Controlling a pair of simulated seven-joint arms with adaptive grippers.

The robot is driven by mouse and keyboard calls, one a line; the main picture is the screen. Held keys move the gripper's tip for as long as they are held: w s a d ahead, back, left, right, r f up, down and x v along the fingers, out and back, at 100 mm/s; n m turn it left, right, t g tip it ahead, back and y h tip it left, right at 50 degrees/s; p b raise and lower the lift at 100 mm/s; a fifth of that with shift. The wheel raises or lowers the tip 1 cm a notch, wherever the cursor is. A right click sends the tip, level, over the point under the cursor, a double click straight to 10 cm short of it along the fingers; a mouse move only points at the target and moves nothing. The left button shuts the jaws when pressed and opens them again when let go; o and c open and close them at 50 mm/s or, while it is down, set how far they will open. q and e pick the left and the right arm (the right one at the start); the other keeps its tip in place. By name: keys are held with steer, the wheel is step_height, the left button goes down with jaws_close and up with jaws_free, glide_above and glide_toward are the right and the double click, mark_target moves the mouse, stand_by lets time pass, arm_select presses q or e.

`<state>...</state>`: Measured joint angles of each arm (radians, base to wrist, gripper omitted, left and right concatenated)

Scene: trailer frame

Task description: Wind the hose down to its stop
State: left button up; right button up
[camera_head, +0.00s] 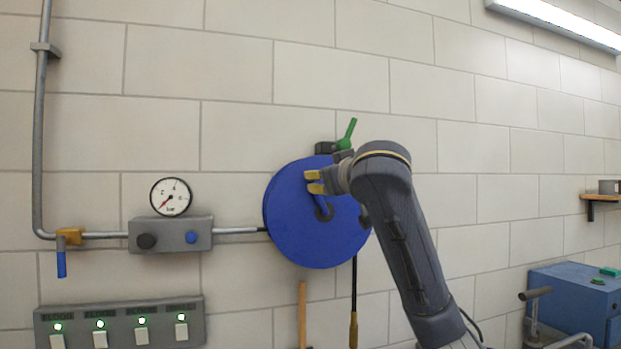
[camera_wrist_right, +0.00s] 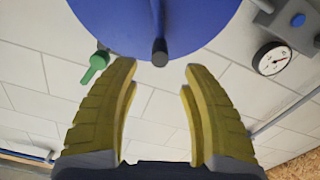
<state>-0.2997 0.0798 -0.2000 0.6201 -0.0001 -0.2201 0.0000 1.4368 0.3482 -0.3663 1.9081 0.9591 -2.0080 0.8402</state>
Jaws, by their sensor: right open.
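The hose reel (camera_head: 292,230) is a round blue disc on the tiled wall, also in the right wrist view (camera_wrist_right: 110,20). The dark end of a blue shaft (camera_wrist_right: 160,52) shows centred between the fingertips in the right wrist view. My right gripper (camera_head: 314,182), with yellow fingers, is in front of the disc's upper part. It is open (camera_wrist_right: 160,68), with clear gaps on both sides of the shaft end. The dark hose (camera_head: 354,285) hangs below the reel to a brass-coloured end (camera_head: 353,328). My left gripper is not in view.
A green lever (camera_head: 347,133) stands at the reel's upper right. A pressure gauge (camera_head: 171,197) on a grey block is to the left, piped to the reel. A panel with several switches (camera_head: 120,322) is lower left. A blue box (camera_head: 570,297) is at right.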

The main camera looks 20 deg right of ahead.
steer(key=w, duration=1.2)
steer(key=shift+a, duration=0.15)
steer(key=shift+w, duration=0.1)
steer(key=shift+c, duration=0.3)
jaws_close()
